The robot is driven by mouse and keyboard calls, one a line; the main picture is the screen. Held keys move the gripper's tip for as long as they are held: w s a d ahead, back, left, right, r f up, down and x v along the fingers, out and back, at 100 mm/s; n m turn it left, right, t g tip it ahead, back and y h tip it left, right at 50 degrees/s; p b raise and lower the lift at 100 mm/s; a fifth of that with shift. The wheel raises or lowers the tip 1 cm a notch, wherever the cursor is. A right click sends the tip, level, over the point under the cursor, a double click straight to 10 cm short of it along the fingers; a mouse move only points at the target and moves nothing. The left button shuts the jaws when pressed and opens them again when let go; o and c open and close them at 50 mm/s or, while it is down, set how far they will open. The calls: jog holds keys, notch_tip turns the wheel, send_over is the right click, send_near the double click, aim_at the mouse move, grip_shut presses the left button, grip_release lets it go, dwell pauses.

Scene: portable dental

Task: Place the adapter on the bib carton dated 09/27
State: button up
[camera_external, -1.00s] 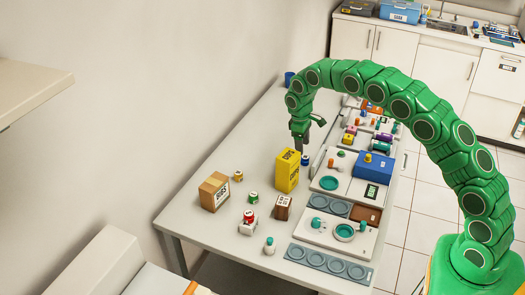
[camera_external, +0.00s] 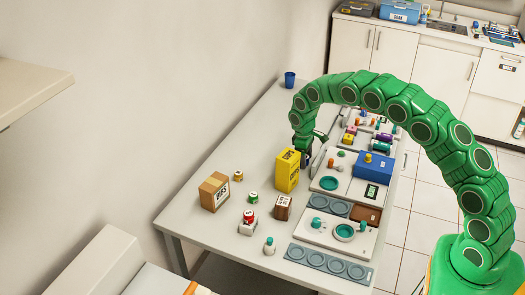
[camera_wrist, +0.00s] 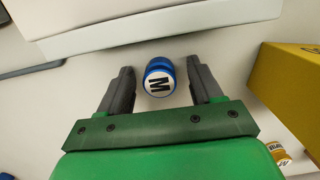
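A small blue cylinder with a white top marked "M" (camera_wrist: 159,82) stands on the table; whether it is the adapter I cannot tell. My gripper (camera_external: 306,160) is low behind the yellow carton (camera_external: 287,170). In the wrist view my gripper (camera_wrist: 160,68) is open, one finger on each side of the blue cylinder, with small gaps. The yellow carton (camera_wrist: 295,85) is to the right there. A brown carton (camera_external: 214,192) and a smaller dark brown box (camera_external: 283,207) stand nearer the front. Their printed dates are too small to read.
Small jars (camera_external: 253,197) stand between the cartons. The table's far left is mostly clear.

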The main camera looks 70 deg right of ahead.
aim_at(307, 157)
grip_shut()
jog(key=shift+r, duration=0.1)
notch_tip(307, 157, up, 3)
jog(key=shift+r, duration=0.2)
jog(key=s+a+r, duration=0.2)
jog(key=s+r, duration=0.2)
jog(key=s, duration=0.2)
jog(key=s+a+r, duration=0.3)
jog(key=s+r, duration=0.2)
jog(key=s, duration=0.1)
jog(key=shift+s+a+r, duration=0.2)
jog(key=shift+s+a, duration=0.15)
